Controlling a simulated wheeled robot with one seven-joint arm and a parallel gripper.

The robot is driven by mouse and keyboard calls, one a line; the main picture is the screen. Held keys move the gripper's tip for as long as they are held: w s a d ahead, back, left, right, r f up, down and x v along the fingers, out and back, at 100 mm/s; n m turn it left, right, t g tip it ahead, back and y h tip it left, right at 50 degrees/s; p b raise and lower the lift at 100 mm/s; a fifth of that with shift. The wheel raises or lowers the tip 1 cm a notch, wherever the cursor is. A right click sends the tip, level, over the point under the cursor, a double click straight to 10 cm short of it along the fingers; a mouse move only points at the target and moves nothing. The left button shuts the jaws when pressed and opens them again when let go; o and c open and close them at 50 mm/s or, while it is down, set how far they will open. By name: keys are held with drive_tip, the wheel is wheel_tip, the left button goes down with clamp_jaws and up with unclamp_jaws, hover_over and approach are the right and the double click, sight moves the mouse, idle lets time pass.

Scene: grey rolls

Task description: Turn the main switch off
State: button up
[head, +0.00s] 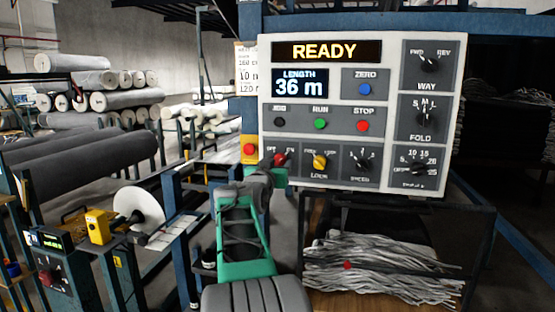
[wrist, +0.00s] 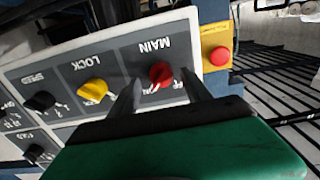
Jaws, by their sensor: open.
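The main switch is a red rotary knob (head: 281,159) at the lower left of the control panel (head: 385,100). In the wrist view the red knob (wrist: 160,73) sits below the upside-down word MAIN, its position labels partly hidden by my gripper. I cannot tell clearly which label it points at. My gripper (wrist: 160,76) is open, with one dark finger on each side of the red knob. Contact with the knob cannot be made out. In the head view my gripper (head: 275,172) is at the panel's lower left corner, partly covering the switch area.
A yellow LOCK knob (head: 320,160) is just right of the main switch, with a black SPEED knob (head: 362,159) beyond. A red button on a yellow box (head: 249,150) is close on the left. A bin of grey strips (head: 385,265) stands below the panel. The display reads READY.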

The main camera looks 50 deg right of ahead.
drive_tip(key=shift+x, duration=1.05)
clamp_jaws()
